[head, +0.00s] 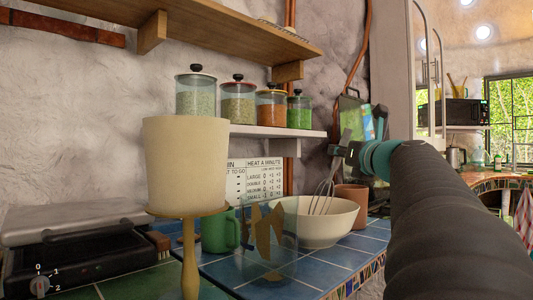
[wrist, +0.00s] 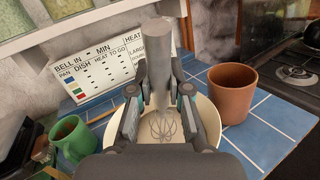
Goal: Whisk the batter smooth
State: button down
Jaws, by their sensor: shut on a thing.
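My gripper (head: 345,151) is above the cream bowl (head: 328,226) at the counter's back. In the wrist view its two fingers (wrist: 159,92) are closed on the grey handle of the whisk (wrist: 160,62). The whisk's wire loops (head: 322,197) point down into the bowl, and they show inside it in the wrist view (wrist: 165,128). The bowl's pale rim (wrist: 208,117) shows around the fingers. Pale inside the bowl is visible, but I cannot tell batter from bowl wall. Whether the wires touch the bottom is hidden.
A terracotta cup (wrist: 236,93) stands close right of the bowl. A jar shelf (head: 270,131) hangs behind.

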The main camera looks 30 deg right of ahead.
aim_at(348, 137)
jog(key=shift+s+d+r+p, duration=0.1)
jog(key=shift+s+r+p, duration=0.2)
jog(key=shift+r+p, duration=0.5)
jog(key=shift+s+d+r+p, duration=0.1)
jog(key=shift+s+r+p, duration=0.2)
jog(key=shift+r+p, duration=0.45)
notch_tip(348, 137, up, 9)
jog(key=s, duration=0.1)
jog(key=shift+s+d, duration=0.35)
jog(key=shift+s, duration=0.05)
jog(key=shift+f, duration=0.1)
